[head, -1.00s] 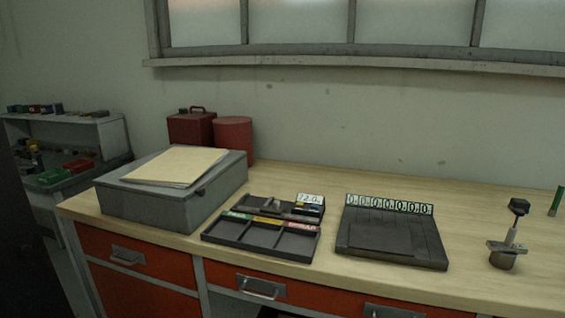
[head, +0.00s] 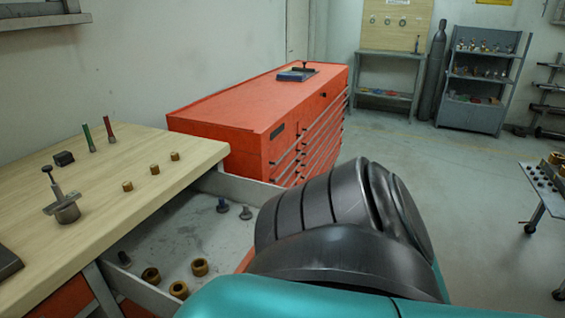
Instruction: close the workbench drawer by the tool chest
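The workbench drawer (head: 190,235) stands pulled out from under the right end of the wooden workbench (head: 135,185). Its grey tray holds several brass nuts (head: 151,274) and some dark bolts (head: 222,205). The orange tool chest (head: 240,110) stands just behind the drawer. My own dark and teal arm link crosses the lower middle and hides the drawer's right part and most of its front. Neither gripper shows in the head view.
On the bench are a small metal valve-like piece (head: 64,207), several brass fittings (head: 154,169) and a green tool (head: 88,138). A wheeled cart (head: 545,190) stands at the right edge. The grey floor right of the tool chest is clear.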

